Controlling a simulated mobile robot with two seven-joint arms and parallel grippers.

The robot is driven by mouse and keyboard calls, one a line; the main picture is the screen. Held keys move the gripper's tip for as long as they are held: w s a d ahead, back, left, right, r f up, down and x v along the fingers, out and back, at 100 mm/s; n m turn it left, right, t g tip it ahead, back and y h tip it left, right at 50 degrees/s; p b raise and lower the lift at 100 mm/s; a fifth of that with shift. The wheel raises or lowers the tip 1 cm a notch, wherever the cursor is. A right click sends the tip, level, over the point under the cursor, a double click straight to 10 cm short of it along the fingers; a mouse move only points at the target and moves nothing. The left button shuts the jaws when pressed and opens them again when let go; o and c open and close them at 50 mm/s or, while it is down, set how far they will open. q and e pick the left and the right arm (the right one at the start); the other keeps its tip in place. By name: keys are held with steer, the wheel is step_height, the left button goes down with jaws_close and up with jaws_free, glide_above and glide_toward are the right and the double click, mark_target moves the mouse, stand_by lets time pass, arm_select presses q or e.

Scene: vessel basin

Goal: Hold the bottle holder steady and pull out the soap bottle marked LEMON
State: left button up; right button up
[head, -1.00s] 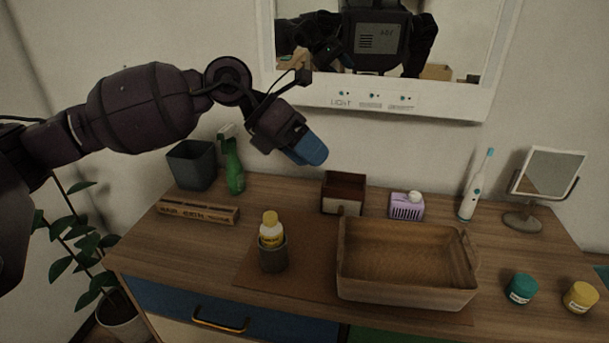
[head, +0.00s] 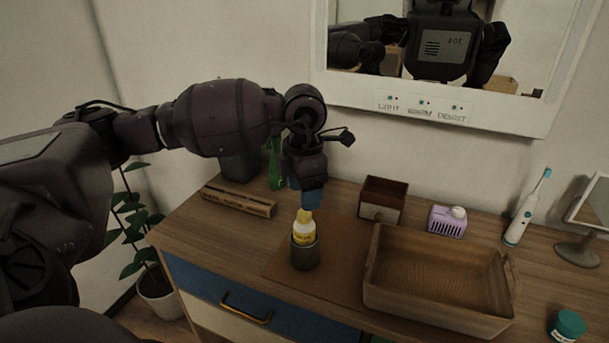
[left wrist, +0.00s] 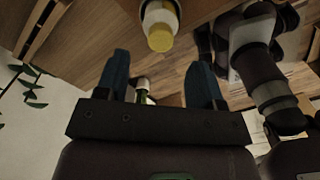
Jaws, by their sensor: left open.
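The soap bottle (head: 304,232), white and yellow with a yellow cap, stands upright in a dark grey cup-shaped bottle holder (head: 305,256) on a brown mat. Its label is too small to read. My left gripper (head: 312,204) points down with blue fingers just above and behind the cap. In the left wrist view my left gripper (left wrist: 160,68) is open, with nothing held between its fingers. The yellow-capped bottle (left wrist: 160,32) is beyond the fingertips there, apart from them. My right gripper is not in view.
A wooden tray (head: 438,312) lies right of the holder. A small brown box (head: 382,200) and a lilac soap box (head: 447,221) stand behind. A long wooden block (head: 239,200) lies at the left, near a partly hidden green spray bottle (head: 275,165).

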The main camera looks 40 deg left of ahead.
mark_target(305, 215)
arm_select(q)
step_height(305, 215, down, 7)
steer(key=shift+r, duration=0.2)
stand_by(0.3)
